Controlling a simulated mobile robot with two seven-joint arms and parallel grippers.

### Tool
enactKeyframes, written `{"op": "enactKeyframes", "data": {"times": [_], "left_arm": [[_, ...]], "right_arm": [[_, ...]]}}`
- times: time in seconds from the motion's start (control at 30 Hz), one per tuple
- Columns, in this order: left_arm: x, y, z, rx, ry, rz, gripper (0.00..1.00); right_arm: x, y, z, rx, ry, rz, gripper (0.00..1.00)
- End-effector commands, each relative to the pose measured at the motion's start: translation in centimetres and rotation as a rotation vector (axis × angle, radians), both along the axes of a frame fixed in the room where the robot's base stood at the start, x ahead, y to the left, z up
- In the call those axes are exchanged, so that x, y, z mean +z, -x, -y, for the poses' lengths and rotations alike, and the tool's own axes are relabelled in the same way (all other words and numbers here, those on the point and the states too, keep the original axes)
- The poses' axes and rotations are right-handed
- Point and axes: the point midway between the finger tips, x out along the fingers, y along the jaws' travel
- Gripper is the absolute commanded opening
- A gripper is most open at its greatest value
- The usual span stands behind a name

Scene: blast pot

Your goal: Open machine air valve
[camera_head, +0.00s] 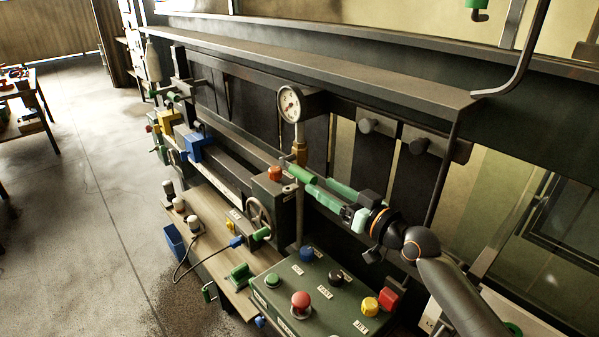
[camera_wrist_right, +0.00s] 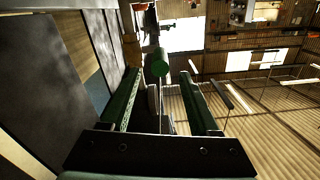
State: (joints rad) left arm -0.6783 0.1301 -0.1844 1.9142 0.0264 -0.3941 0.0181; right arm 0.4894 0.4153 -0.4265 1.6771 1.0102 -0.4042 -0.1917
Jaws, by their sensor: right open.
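A green valve handle (camera_head: 300,173) sticks out by the brass fitting (camera_head: 300,152) below the round gauge, on the front of the dark machine. Its rounded end (camera_wrist_right: 160,62) shows in the right wrist view between the tips of my two green fingers. My right gripper (camera_head: 318,185) comes in from the lower right and is open, its fingers on either side of the handle's near end. A gap shows on both sides of the handle in the right wrist view (camera_wrist_right: 160,76). No label on this valve is readable. My left gripper is not in view.
The gauge (camera_head: 291,104) stands just above the handle. A control box (camera_head: 325,300) with several coloured buttons lies below my right arm. A handwheel (camera_head: 259,216) and an orange knob (camera_head: 275,173) are left of the gripper. Open floor (camera_head: 90,220) lies at the left.

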Motion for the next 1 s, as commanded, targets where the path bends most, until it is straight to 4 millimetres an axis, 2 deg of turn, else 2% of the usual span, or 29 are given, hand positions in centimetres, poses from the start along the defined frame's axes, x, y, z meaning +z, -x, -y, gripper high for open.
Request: {"op": "enactKeyframes", "data": {"times": [0.23, 0.5, 0.93, 1.0], "left_arm": [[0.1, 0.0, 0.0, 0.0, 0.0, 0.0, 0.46], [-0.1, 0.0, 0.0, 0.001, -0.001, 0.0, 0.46], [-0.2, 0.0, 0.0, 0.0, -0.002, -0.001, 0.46], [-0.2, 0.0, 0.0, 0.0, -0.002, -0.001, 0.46]], "right_arm": [[0.1, -3.7, -2.8, 0.001, -0.001, 0.0, 0.62], [-0.1, -6.2, -4.5, 0.0, 0.001, 0.0, 0.62], [0.0, -6.8, -5.0, 0.001, 0.001, 0.0, 0.62], [0.0, -6.7, -5.0, 0.0, 0.001, 0.0, 0.56]]}}
